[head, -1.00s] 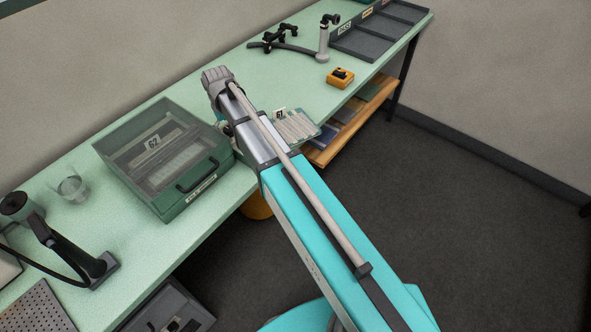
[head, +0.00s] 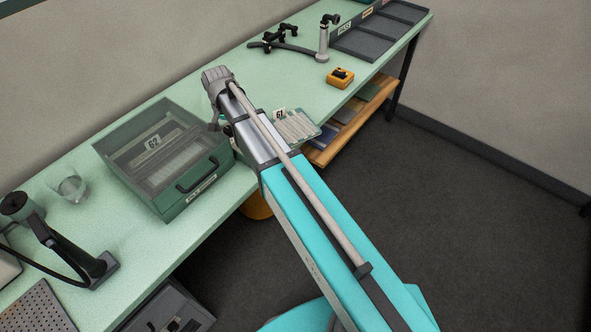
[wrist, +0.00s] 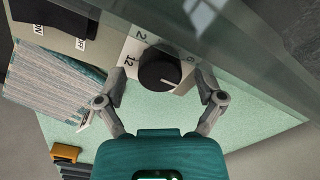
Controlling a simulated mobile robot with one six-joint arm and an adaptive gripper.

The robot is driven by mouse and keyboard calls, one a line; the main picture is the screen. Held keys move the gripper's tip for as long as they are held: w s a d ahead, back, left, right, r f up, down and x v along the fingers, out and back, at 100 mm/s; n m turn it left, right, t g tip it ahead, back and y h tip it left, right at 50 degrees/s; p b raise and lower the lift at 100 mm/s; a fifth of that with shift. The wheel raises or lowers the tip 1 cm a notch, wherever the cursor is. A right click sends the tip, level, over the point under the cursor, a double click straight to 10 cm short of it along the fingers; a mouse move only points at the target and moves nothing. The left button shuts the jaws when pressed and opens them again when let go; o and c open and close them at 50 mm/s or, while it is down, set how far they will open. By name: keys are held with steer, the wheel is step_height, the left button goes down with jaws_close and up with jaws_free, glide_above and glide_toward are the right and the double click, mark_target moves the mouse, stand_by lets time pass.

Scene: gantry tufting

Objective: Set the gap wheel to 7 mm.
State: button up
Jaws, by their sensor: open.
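The gap wheel appears to be the round black knob (wrist: 160,70) in the wrist view. It sits on a white dial plate (wrist: 127,75) where 12, 2 and 6 can be made out. A white line on the knob points to the lower right; the number it marks cannot be read. My gripper (wrist: 160,84) is open, with one finger on each side of the knob and gaps visible between. In the head view my arm hides the knob and most of the gripper, beside the green clear-lidded case (head: 182,212).
A striped sample card (head: 295,127) lies right of my arm. A yellow box (head: 340,78) sits farther along the green bench (head: 290,85). A glass cup (head: 72,188) stands left of the case. Black switches with ON and OFF labels (wrist: 80,46) show at upper left in the wrist view.

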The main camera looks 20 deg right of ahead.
mark_target(229, 129)
steer(key=m, duration=0.4)
step_height(229, 129, up, 14)
steer(key=p, duration=1.4)
steer(key=s+d+f+n+b, duration=0.8)
steer(key=s+d+f+b, duration=0.8)
steer(key=s+f+b, duration=0.2)
steer(key=shift+s+d+n, duration=0.3)
steer(key=shift+s+d, duration=0.1)
steer(key=shift+s, duration=0.4)
